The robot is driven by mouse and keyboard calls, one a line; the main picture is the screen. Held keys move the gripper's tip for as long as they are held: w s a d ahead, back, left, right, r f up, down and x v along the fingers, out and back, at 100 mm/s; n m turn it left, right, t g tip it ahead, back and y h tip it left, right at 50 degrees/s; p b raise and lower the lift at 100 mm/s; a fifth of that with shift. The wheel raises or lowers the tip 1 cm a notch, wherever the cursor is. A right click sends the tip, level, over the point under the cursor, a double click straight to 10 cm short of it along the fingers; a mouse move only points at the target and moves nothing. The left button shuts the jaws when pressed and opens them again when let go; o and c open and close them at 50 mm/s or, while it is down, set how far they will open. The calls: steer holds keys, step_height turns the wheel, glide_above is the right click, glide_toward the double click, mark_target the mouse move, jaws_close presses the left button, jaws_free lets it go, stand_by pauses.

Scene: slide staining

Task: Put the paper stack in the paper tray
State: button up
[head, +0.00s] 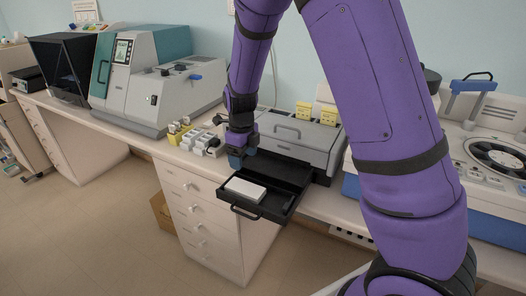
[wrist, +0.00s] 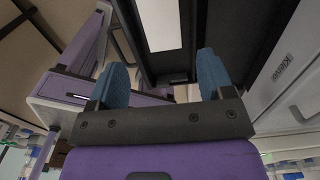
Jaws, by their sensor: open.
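A white paper stack (head: 244,189) lies flat in the front part of the black paper tray (head: 279,207), which is pulled out from the grey printer-like machine (head: 299,143). In the wrist view the white stack (wrist: 161,24) shows beyond the fingers, inside the dark tray (wrist: 209,22). My gripper (head: 237,160) is above the tray's rear left side, apart from the stack. In the wrist view its two blue fingers (wrist: 163,82) are spread with nothing between them. The far end of the stack is cut off in the wrist view.
Small white and yellow boxes (head: 199,139) stand on the counter left of the tray. A large grey and teal machine (head: 150,80) stands farther left, and a white and blue device (head: 487,150) at right. Drawers (head: 205,219) are below the counter. The floor in front is clear.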

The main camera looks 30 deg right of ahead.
steer(key=s+d+r+n+t+y, duration=0.1)
steer(key=s+d+r+n, duration=0.1)
steer(key=s+r+n, duration=0.6)
steer(key=s+d+r+n+t+y, duration=0.15)
steer(key=s+r+n, duration=0.35)
steer(key=r, duration=0.5)
steer(key=s+d+r+n+t+h, duration=0.1)
steer(key=s+r+n, duration=0.2)
steer(key=s+n, duration=0.5)
steer(key=s+d+r+n+t+h, duration=0.1)
steer(key=s+d+r+n, duration=0.1)
steer(key=s+r+n, duration=0.2)
steer(key=s+n, duration=0.3)
steer(key=s, duration=0.1)
steer(key=shift+s+d+n+t, duration=0.2)
steer(key=shift+n+t, duration=0.15)
steer(key=shift+n, duration=0.05)
